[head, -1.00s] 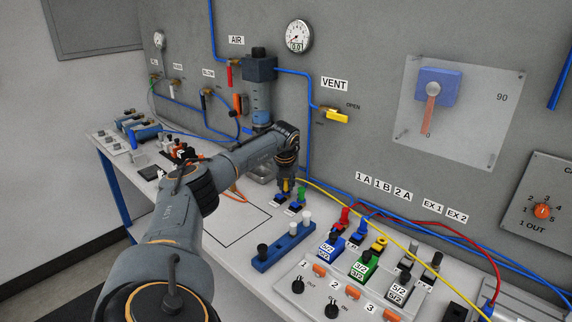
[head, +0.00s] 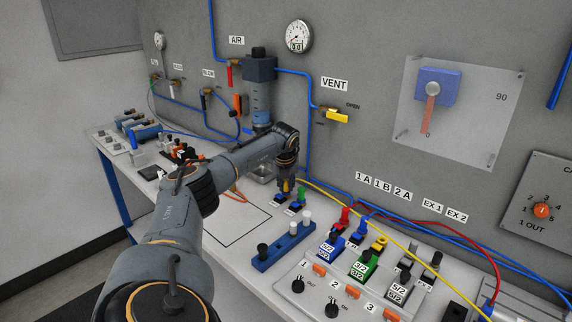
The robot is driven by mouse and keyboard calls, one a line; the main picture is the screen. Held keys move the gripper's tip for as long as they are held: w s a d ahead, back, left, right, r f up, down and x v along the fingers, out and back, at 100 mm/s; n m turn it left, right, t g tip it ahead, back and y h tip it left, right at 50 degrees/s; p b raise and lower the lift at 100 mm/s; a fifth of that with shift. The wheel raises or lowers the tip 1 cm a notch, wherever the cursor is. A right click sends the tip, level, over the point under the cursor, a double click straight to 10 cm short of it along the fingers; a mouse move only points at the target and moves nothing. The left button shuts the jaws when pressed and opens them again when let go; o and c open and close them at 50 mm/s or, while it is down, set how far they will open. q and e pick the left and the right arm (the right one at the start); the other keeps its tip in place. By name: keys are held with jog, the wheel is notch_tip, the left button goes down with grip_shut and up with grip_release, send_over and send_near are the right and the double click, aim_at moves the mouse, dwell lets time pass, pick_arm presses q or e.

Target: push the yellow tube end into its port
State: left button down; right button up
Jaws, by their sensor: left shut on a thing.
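My left gripper (head: 287,184) reaches in from the left and points down over the bench, near the wall. It is shut on the end of the yellow tube (head: 395,243), which runs from the gripper to the lower right. A bit of yellow shows between the fingers. The gripper hides part of this spot, so I cannot tell whether the tube end touches a port. A yellow fitting (head: 380,244) sits on the valve row to the right. My right gripper is not in view.
A blue rack (head: 283,253) with black and white pegs stands in front of the gripper. Valve blocks with red, blue and black fittings (head: 345,216) lie to the right. Red and blue tubes run along the wall. A black-outlined bare area (head: 237,222) is left of the rack.

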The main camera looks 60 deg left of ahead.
pick_arm(q)
jog(key=shift+s+d+f, duration=0.15)
jog(key=shift+d+f, duration=0.15)
jog(key=shift+f, duration=0.2)
dwell(0.3)
jog(key=c, duration=1.2)
grip_release()
jog(key=shift+f, duration=0.1)
jog(key=o, duration=0.6)
jog(key=shift+a, duration=0.25)
jog(key=shift+r, duration=0.35)
